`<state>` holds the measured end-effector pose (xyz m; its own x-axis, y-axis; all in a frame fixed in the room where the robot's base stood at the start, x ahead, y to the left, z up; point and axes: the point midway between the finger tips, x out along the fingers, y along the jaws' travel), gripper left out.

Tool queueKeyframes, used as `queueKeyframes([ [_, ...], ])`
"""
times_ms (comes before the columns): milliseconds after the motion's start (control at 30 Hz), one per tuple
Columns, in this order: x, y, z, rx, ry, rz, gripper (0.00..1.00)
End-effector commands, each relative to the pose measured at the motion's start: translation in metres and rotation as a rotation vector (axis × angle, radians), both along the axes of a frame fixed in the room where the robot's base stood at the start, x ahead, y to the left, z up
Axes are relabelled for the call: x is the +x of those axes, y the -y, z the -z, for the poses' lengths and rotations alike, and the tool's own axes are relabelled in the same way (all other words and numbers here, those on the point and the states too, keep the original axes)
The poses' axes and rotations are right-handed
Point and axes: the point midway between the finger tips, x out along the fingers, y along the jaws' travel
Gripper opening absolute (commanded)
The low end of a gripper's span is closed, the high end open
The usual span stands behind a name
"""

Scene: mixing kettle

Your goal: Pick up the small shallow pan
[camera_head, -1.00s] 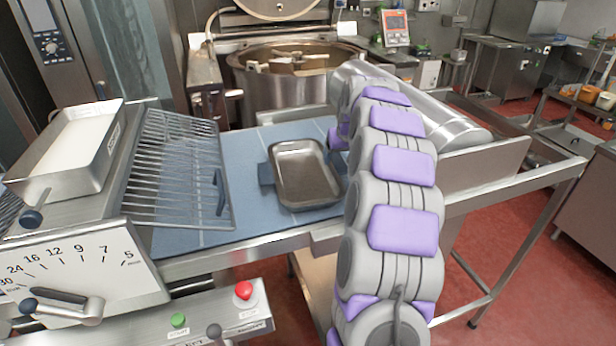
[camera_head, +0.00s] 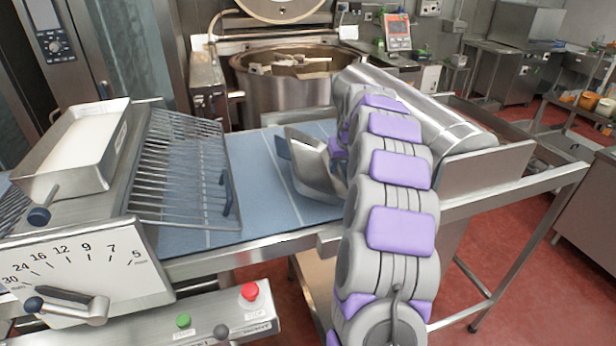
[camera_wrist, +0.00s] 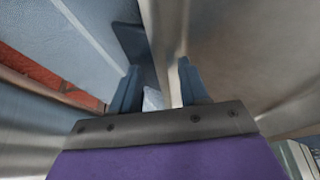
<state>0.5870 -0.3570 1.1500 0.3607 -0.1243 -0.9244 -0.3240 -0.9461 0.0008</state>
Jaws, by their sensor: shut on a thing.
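The small shallow pan (camera_head: 312,170) is a metal rectangular tray, now tilted on its side above the blue work surface (camera_head: 258,190) in the head view. Its metal wall and inside (camera_wrist: 240,50) fill the right of the wrist view. My gripper (camera_wrist: 155,85) is shut on the pan, with the blue fingers on either side of its edge. In the head view, my arm hides the fingertips and the pan's right side.
A wire rack (camera_head: 180,165) stands left of the pan, beside a metal tray (camera_head: 78,145) on the machine. A large metal cylinder (camera_head: 420,110) lies behind my arm. The mixing kettle (camera_head: 285,85) stands at the back. The blue surface left of the pan is clear.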

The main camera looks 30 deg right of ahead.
Motion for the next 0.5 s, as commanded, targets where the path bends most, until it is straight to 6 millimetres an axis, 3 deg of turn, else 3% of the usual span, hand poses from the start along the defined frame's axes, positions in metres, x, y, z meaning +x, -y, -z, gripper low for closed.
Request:
queueKeyframes([
  [33, -0.0016, -0.0003, 0.0073, 0.007, -0.011, 0.000, 0.00],
  [500, -0.0034, 0.0056, 0.0057, 0.006, -0.007, 0.003, 0.00],
])
